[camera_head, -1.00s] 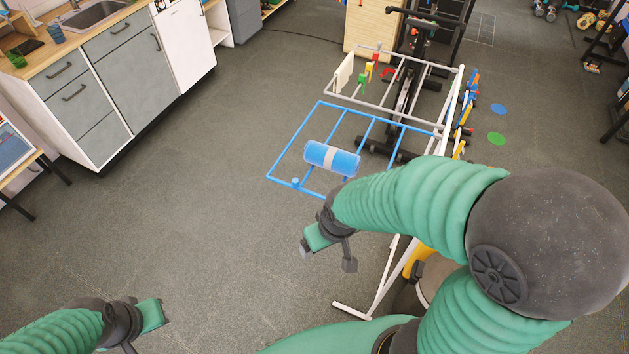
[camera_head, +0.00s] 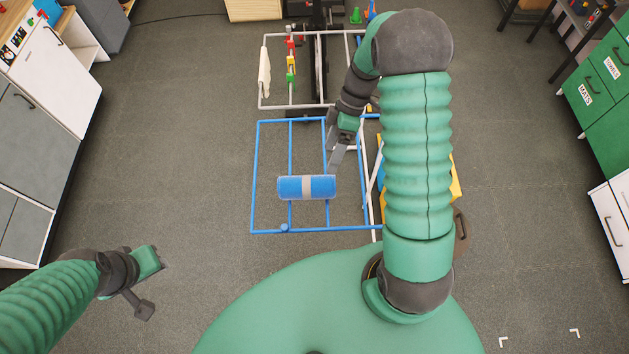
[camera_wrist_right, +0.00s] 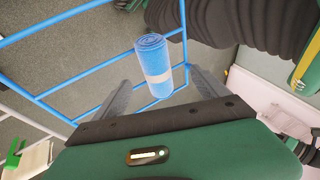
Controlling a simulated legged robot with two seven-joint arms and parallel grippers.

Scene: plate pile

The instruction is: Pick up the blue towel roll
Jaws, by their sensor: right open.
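The blue towel roll (camera_head: 294,187), with a pale band around its middle, lies across the bars of the blue rack frame (camera_head: 253,190) in the head view. My right gripper (camera_head: 334,160) is open, just beyond and to the right of the roll's right end. In the right wrist view the roll (camera_wrist_right: 153,55) shows between and beyond the two open fingers (camera_wrist_right: 158,92), with its spiral end facing away from the gripper. I cannot tell whether a finger touches it. My left gripper (camera_head: 150,284) is at the lower left, empty, its fingers apart, far from the roll.
A white rack frame (camera_head: 262,85) with a white cloth (camera_head: 264,72) and coloured clips (camera_head: 291,64) stands beyond the blue one. Cabinets (camera_head: 30,140) line the left, and green drawers (camera_head: 595,85) stand at the right. The floor on both sides is open.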

